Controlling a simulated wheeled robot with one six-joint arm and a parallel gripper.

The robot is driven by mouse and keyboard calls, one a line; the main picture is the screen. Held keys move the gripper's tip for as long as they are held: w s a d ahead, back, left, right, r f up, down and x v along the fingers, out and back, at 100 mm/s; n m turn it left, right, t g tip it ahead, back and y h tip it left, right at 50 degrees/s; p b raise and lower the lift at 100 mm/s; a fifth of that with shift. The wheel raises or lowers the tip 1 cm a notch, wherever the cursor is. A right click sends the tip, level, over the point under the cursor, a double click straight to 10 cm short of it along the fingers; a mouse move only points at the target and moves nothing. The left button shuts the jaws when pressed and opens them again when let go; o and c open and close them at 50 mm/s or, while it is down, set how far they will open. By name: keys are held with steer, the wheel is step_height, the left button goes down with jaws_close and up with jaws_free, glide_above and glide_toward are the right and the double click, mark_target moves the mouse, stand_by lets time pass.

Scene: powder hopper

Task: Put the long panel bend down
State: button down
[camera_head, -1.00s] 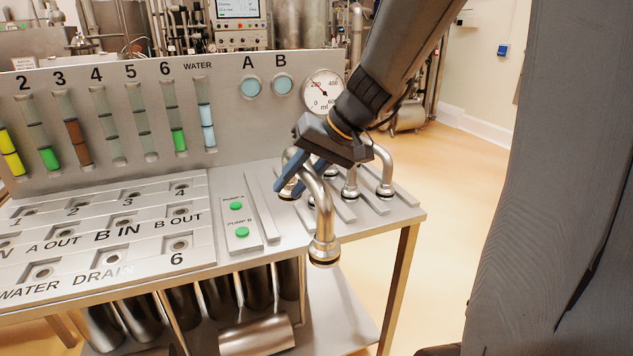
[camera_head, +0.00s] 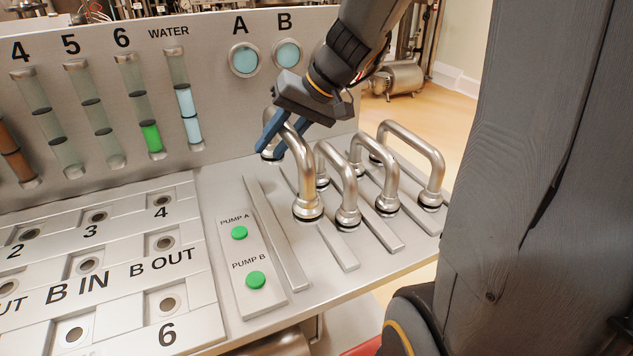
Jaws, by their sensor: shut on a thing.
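My gripper (camera_head: 272,145), with blue fingers, is shut on a shiny steel panel bend (camera_head: 303,172) near its top, over the right part of the bench. The bend is a U-shaped tube with ferrule ends pointing down. Its near end is over or on a grey rack strip; I cannot tell whether it touches. Its far end is partly hidden behind the fingers. Three similar bends stand to its right: one close by (camera_head: 345,180), a middle one (camera_head: 383,170) and a larger one (camera_head: 425,155).
The rack strips (camera_head: 338,250) lie right of the pump plate with its green buttons (camera_head: 256,280). A bare strip (camera_head: 278,240) lies beside that plate. The port panel (camera_head: 120,270) is at left. An upright panel with level tubes (camera_head: 186,105) stands behind.

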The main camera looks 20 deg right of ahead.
step_height(320, 180, down, 9)
stand_by(0.5)
steer(key=shift+f, duration=0.1)
steer(key=c, duration=1.5)
jaws_free()
steer(key=shift+s, duration=0.1)
steer(key=shift+o, duration=0.2)
steer(key=b+v, duration=0.1)
steer(key=v, duration=1.1)
